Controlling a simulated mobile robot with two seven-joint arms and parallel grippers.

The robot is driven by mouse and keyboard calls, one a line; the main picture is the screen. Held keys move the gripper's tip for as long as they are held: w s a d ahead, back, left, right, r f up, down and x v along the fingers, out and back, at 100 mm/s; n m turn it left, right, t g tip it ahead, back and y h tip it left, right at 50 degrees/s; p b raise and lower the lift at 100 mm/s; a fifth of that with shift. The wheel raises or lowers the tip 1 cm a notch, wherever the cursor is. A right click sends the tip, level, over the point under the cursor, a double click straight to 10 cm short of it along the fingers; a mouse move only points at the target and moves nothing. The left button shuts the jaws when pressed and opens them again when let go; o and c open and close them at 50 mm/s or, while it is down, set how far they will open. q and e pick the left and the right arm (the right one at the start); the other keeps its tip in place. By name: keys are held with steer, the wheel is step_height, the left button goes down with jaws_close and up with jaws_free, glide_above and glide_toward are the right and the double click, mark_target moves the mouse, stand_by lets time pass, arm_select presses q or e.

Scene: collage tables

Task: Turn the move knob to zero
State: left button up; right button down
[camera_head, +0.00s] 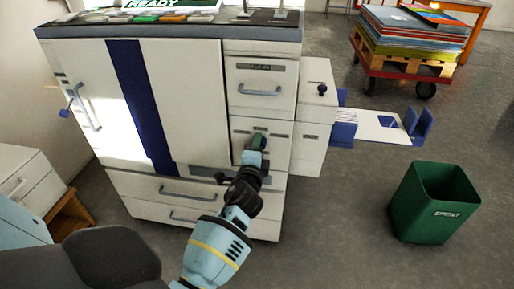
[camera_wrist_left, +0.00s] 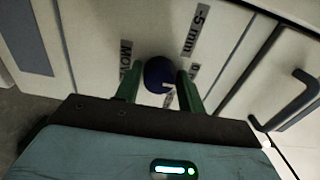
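The move knob (camera_wrist_left: 158,74) is round and dark blue, with a white mark at its lower edge. It sits on a pale panel of the white machine. Printed labels surround it: "-5 mm" (camera_wrist_left: 196,32) at upper right, a partly hidden "MOV" (camera_wrist_left: 125,58) at left, and a partly covered label at right. My left gripper (camera_wrist_left: 160,82) has its green fingers on either side of the knob, very close to it. I cannot tell whether they touch it. In the head view, my left gripper (camera_head: 256,143) is at the machine's front and hides the knob. My right gripper is not in view.
The white machine (camera_head: 190,95) has drawers and handles, including a grey handle (camera_wrist_left: 294,98) right of the knob. A side unit (camera_head: 316,110) with a blue-ended shelf (camera_head: 376,124) juts right. A green bin (camera_head: 434,202) stands on the open floor. A loaded cart (camera_head: 407,62) is behind.

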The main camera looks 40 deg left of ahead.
arm_select(q)
steer(key=o, duration=0.4)
steer(key=shift+c, duration=0.2)
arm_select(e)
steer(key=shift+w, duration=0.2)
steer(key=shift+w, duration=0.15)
arm_select(q)
steer(key=v, duration=0.7)
steer(key=shift+s+d+p, duration=0.25)
steer(key=shift+s+p, duration=0.1)
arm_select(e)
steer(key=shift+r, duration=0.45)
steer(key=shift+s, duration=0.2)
